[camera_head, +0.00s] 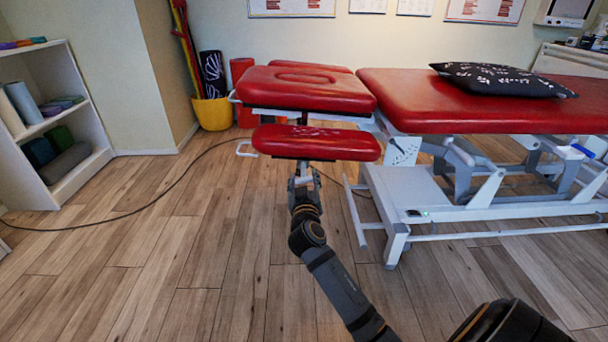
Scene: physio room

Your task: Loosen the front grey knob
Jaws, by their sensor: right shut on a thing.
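The red treatment table (480,100) has a red head section (310,90) at its left end. A small red front armrest pad (315,143) sits lower, on the near side. My right gripper (303,172) is directly under this front pad, pointing up at its underside. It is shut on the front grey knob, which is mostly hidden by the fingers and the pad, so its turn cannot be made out. My left gripper is not in view.
The table's white base frame (400,190) stands to the right of my right arm. A black cable (150,205) runs over the wooden floor. A white shelf (75,120) stands at the left, a yellow bucket (212,113) behind.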

